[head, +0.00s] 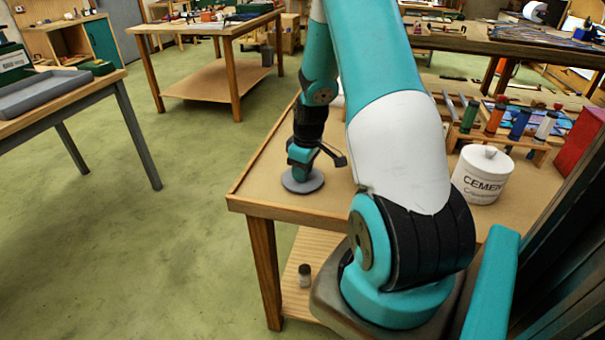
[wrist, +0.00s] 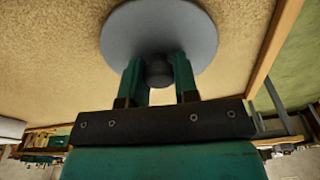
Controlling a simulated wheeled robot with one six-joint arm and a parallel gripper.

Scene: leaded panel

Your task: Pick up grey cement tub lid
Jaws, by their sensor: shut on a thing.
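The grey cement tub lid (head: 302,181) is a flat round disc with a dark knob, near the left edge of the wooden workbench. In the wrist view the lid (wrist: 190,28) shows at the top, with its knob between my two fingers. My gripper (wrist: 158,72) is shut on the knob; in the head view my gripper (head: 300,165) is directly above the lid. I cannot tell whether the lid touches the bench top. A white tub marked CEMENT (head: 482,175) stands on the same bench to the right, with a white knobbed top on it.
The workbench (head: 262,192) is bare around the lid. Several coloured bottles (head: 495,119) stand in a rack at the back right, beside a red box (head: 580,145). A small jar (head: 305,275) is on the lower shelf. A grey tray (head: 45,92) lies on another table at left.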

